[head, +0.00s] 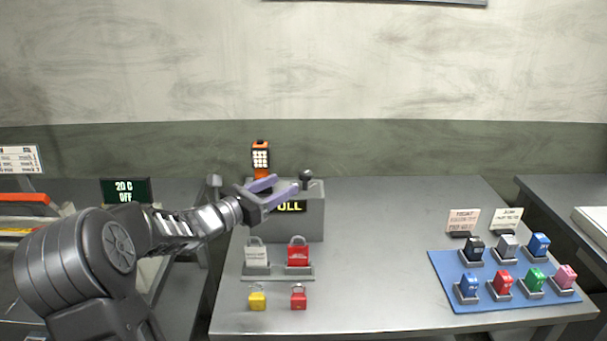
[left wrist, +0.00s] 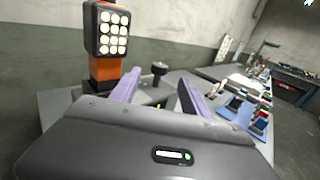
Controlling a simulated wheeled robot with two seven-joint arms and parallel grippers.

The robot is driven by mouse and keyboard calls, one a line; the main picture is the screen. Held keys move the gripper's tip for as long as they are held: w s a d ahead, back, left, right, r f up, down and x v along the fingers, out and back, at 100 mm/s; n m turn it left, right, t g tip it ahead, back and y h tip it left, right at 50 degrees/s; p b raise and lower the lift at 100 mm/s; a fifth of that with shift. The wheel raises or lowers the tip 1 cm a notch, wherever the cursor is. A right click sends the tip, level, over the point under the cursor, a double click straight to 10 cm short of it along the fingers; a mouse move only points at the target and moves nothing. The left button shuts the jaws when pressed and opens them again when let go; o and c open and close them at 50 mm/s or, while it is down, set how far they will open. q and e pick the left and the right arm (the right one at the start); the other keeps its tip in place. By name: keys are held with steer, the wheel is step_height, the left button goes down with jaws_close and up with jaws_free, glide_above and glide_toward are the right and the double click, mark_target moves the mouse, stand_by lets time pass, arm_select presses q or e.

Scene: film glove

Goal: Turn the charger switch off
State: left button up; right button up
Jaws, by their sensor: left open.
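The charger is a grey box (head: 313,225) on the middle table, with a lit display partly hidden by my gripper; its visible letters end in "ULL". A black round knob (head: 306,177), probably the switch, stands on its top; it also shows in the left wrist view (left wrist: 159,69). An orange lamp (head: 261,158) with white lights stands upright at the box's left; the left wrist view shows it large (left wrist: 104,68). My left gripper (head: 283,187) is open and empty, with purple fingers, in front of the box. In the wrist view the knob appears between the fingertips (left wrist: 159,77).
Grey and red padlocks (head: 298,254) stand on a rack before the box, with small yellow and red locks (head: 298,299) nearer. A blue mat (head: 450,264) with several coloured blocks lies at right. The table between is clear.

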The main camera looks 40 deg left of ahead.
mark_target(300, 176)
arm_select(q)
steer(key=shift+w, duration=0.1)
steer(key=w, duration=0.2)
steer(key=w+p, duration=0.1)
steer(key=w, duration=0.1)
steer(key=w+d+p, duration=0.1)
steer(key=w, duration=0.2)
steer(key=shift+w+p, duration=0.3)
steer(key=shift+c, duration=0.4)
jaws_close()
